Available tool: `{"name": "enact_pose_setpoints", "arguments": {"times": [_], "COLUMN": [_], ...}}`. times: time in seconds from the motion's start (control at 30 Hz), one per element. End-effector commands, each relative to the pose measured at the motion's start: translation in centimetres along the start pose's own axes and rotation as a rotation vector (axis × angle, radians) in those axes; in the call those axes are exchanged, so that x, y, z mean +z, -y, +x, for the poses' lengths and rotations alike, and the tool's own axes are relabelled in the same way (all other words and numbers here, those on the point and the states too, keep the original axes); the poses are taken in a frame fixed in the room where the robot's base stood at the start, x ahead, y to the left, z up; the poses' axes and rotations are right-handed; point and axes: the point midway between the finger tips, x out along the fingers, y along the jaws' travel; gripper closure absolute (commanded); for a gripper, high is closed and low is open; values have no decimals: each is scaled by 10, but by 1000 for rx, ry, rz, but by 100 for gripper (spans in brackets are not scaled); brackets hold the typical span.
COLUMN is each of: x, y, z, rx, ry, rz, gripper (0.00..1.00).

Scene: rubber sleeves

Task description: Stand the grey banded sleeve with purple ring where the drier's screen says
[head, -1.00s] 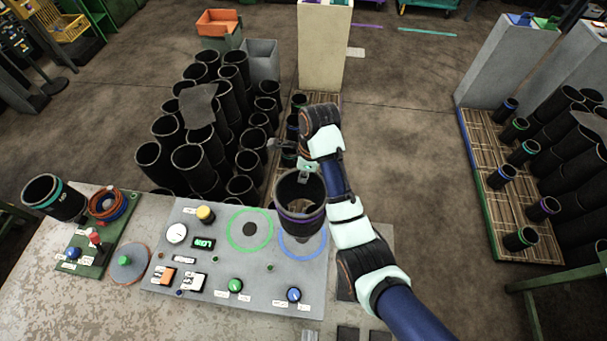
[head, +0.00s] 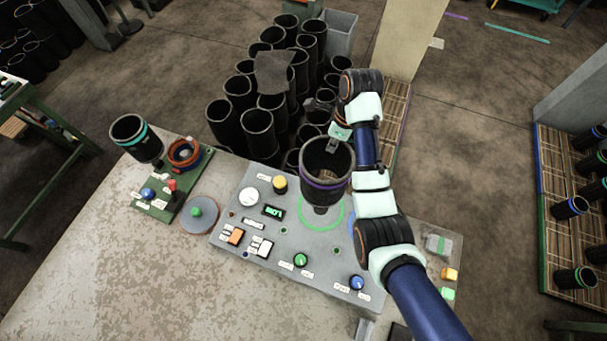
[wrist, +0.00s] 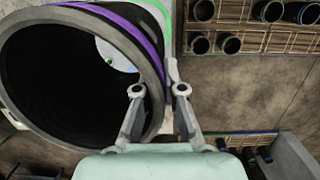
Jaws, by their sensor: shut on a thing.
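The grey banded sleeve with the purple ring (head: 327,170) is a dark open tube, held roughly upright over the drier's panel. My gripper (head: 334,144) is shut on its wall at the rim; in the wrist view one finger is inside and one outside the sleeve (wrist: 150,40). In the head view the sleeve overlaps the far part of the green circle (head: 302,222). Its lower end seems above the panel, with a dark centre spot showing below it. The drier's screen (head: 273,212) shows small green text, apparently LOW.
Several black sleeves (head: 258,130) stand behind the panel. A teal-ringed sleeve (head: 137,140) stands at the left. Knobs, a gauge and a yellow button (head: 280,184) rise from the panel (head: 240,240). The bench (head: 120,270) is clear at front left.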

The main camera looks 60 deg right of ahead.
Motion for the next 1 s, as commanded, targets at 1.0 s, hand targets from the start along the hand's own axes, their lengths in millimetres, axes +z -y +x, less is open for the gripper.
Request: {"name": "enact_pose_setpoints", "arguments": {"times": [1.0], "x": [-25], "y": [4], "z": [164], "rx": [0], "ry": [0], "rz": [1], "gripper": [100]}}
